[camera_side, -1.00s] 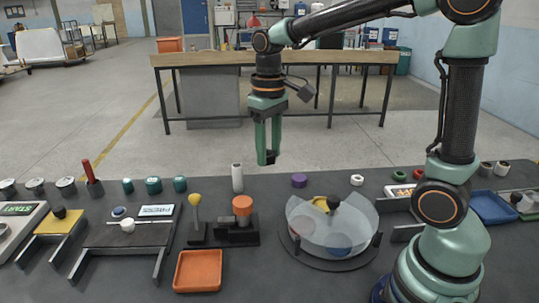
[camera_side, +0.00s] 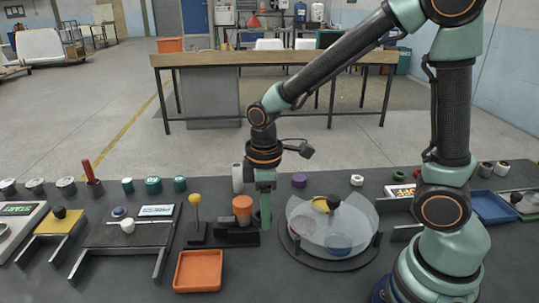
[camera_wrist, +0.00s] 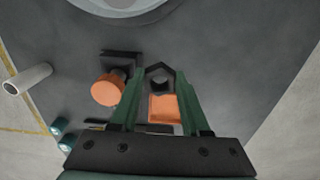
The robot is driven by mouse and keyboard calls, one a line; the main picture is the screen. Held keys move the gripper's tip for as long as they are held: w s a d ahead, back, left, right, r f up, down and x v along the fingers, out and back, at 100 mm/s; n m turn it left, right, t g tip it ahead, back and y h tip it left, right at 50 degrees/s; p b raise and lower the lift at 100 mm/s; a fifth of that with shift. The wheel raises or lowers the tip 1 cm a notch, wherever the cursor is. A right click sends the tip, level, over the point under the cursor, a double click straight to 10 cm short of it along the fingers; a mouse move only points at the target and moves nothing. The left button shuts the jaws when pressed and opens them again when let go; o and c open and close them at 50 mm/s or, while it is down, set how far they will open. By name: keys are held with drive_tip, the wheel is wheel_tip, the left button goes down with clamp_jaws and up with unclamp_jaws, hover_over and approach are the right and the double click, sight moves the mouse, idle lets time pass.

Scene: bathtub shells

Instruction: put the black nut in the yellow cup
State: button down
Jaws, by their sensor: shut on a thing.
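My gripper (camera_side: 265,222) points down in the side view, beside the black stand with the orange cylinder. In the wrist view my gripper (camera_wrist: 159,74) is shut on the black nut (camera_wrist: 158,68), a dark angular ring between the fingertips. I cannot make out the nut in the side view. A yellow rounded piece (camera_side: 320,204), apparently the yellow cup, sits at the back of a clear round dish (camera_side: 364,220) to the right of my gripper. A dark knob stands beside it and partly hides it.
An orange cylinder (camera_side: 242,204) on a black stand is close to the left of my gripper. A white cylinder (camera_side: 237,178) stands behind. An orange tray (camera_side: 198,270) lies front left. A yellow ball (camera_side: 195,198) tops a thin stalk. The dish also holds pink and blue pieces.

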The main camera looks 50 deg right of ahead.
sight(265, 258)
wheel_tip(265, 258, down, 11)
drive_tip(key=shift+f, duration=0.2)
idle(0.3)
drive_tip(key=shift+f, duration=0.15)
drive_tip(key=c, duration=0.7)
unclamp_jaws()
drive_tip(key=shift+o, duration=0.2)
